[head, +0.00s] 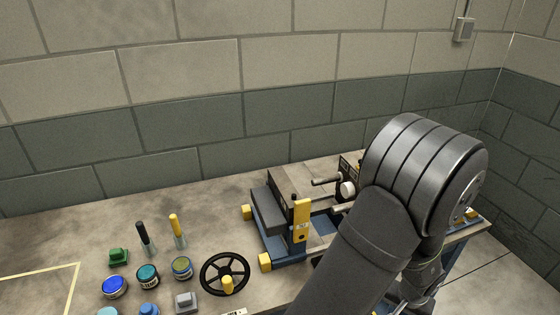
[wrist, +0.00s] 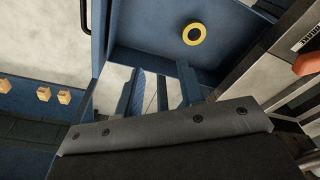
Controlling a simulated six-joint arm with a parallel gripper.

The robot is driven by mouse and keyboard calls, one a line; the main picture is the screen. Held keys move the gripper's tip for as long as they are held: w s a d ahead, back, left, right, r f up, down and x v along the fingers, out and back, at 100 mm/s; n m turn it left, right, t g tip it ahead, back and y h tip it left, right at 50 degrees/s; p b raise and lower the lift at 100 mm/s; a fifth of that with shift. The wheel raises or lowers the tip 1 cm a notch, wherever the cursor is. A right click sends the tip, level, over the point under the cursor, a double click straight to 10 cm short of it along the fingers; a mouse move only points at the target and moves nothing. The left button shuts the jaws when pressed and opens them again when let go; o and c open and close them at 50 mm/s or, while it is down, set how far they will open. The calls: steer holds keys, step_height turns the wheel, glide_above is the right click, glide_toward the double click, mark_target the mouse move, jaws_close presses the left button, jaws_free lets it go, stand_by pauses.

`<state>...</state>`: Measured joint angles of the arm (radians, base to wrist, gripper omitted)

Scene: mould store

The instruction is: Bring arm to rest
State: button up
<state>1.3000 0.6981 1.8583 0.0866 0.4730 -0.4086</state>
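My arm crosses the right of the head view in front of a blue-framed machine (head: 269,232) on the bench. My gripper's fingertips are hidden there behind my own links. In the wrist view a dark, screwed block, which looks like part of my gripper (wrist: 163,92), fills the bottom. Narrow blue-grey bars stand beyond it, and I cannot tell which are fingers or whether they are apart. A blue tray-like part (wrist: 155,45) with a yellow ring (wrist: 193,34) lies beyond them. I see nothing clearly held.
The block wall (head: 230,120) stands close behind. The bench's back left is clear.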

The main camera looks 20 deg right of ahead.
step_height(320, 180, up, 19)
steer(key=shift+f, duration=0.2)
stand_by(0.3)
steer(key=shift+c, duration=0.2)
stand_by(1.2)
